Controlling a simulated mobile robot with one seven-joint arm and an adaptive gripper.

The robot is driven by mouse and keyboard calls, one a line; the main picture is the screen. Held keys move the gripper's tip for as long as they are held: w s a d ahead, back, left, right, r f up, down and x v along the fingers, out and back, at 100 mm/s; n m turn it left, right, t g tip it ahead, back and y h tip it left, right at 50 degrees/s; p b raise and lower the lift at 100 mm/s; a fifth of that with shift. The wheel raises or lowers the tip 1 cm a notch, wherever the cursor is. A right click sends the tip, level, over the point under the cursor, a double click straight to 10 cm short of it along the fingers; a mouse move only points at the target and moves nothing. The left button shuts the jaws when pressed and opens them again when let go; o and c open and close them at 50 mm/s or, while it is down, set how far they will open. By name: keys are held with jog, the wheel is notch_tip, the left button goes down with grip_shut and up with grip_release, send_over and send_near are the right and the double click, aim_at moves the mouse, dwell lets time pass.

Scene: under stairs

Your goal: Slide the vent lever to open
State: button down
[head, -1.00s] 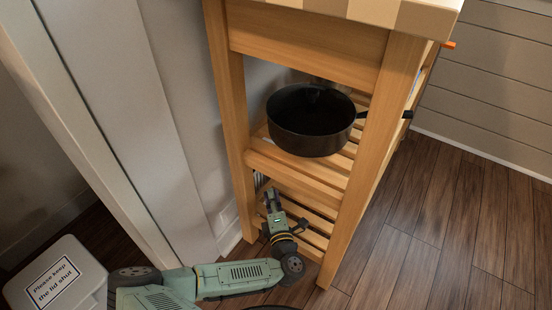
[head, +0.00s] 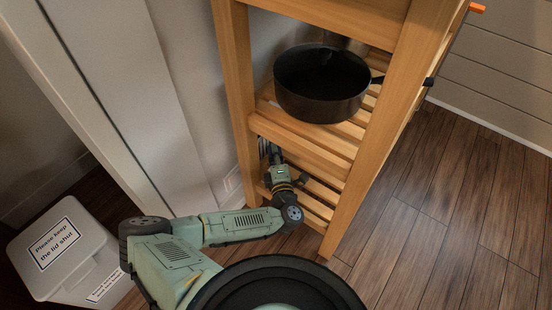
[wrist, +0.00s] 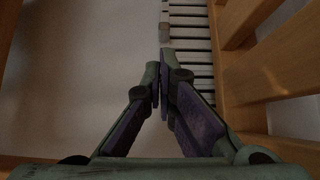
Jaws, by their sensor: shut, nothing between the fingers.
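The vent (wrist: 200,50) is a pale grille with dark slots on the wall, seen in the wrist view just beyond my fingertips. A small beige block (wrist: 192,33) on it looks like the lever; I cannot tell its setting. My gripper (wrist: 162,72) is shut and empty, its fingertips close together in front of the vent's lower left part, below the block in the picture. I cannot tell whether they touch the vent. In the head view my gripper (head: 272,152) reaches into the lower part of the wooden shelf unit, near the wall, and the vent is mostly hidden there.
The wooden shelf unit (head: 234,80) has posts and slats close around my arm. A black pan (head: 320,100) stands on its upper slatted shelf. A lidded white bin (head: 60,250) stands at the lower left. The wood floor on the right is clear.

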jog(key=w, duration=0.3)
jog(key=w+b, duration=0.1)
jog(key=w, duration=0.1)
jog(key=shift+a, duration=0.35)
jog(key=shift+w+d+r+p, duration=0.25)
jog(key=shift+w+d+p, duration=0.2)
jog(key=shift+p, duration=0.4)
jog(key=shift+w+d+f, duration=0.1)
jog(key=shift+w+f, duration=0.15)
